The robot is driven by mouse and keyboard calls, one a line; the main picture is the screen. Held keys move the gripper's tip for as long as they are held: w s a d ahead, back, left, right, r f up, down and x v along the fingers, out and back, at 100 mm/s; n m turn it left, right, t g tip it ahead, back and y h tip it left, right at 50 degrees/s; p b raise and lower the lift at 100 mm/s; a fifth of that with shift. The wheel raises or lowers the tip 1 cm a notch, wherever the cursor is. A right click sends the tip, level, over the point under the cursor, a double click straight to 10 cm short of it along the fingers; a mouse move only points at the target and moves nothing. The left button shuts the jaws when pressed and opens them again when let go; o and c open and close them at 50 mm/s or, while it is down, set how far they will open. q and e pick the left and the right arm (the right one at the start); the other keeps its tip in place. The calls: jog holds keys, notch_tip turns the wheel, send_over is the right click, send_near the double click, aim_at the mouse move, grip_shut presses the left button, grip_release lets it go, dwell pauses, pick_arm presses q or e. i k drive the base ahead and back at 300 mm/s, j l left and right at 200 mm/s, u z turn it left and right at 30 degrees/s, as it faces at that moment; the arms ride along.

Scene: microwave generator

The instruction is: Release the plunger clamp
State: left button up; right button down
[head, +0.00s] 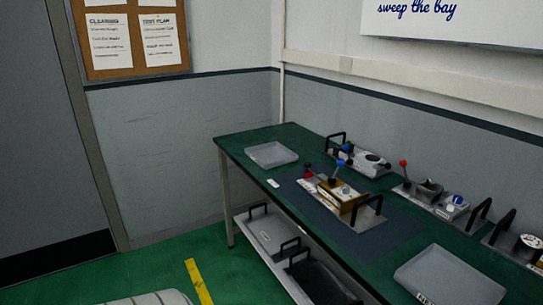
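A fixture (350,205) with a pale base plate, a brass-coloured block and black carry handles sits on a dark mat on the green-topped bench (240,143). A red-knobbed lever (308,169) stands at its left end, and a blue-knobbed lever (339,167) leans over its middle. The view is too small to tell which of these is the plunger clamp, or whether it is closed. Neither of my grippers is in view.
Other handled fixtures (368,162) (432,198) line the bench's back. Grey trays (270,154) (452,276) lie at its far left and near right. Handled plates (270,232) sit on the lower shelf. Green floor (240,275) left of the bench is mostly clear.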

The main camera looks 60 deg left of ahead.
aim_at(341, 162)
jog(key=u, duration=1.3)
jog(key=z, duration=0.55)
jog(key=i+j+z, duration=0.1)
jog(key=j+z, duration=0.3)
jog(key=i+j+z, duration=0.1)
jog(key=j+z, duration=1.15)
jog(key=k+j, duration=0.1)
jog(key=j, duration=0.25)
jog(key=k+j+z, duration=0.1)
jog(key=j, duration=0.3)
jog(key=k+j+z, duration=0.1)
jog(key=j, duration=0.25)
jog(key=k+j, duration=0.1)
jog(key=j, duration=0.25)
jog(key=k+j+z, duration=0.1)
jog(key=j, duration=0.3)
jog(key=k+j, duration=0.15)
jog(key=j, duration=0.15)
jog(key=k+j, duration=0.1)
jog(key=j, duration=0.2)
jog(key=k+j, duration=0.1)
jog(key=j, duration=0.25)
jog(key=k+j, duration=0.1)
jog(key=j, duration=0.2)
jog(key=z, duration=0.05)
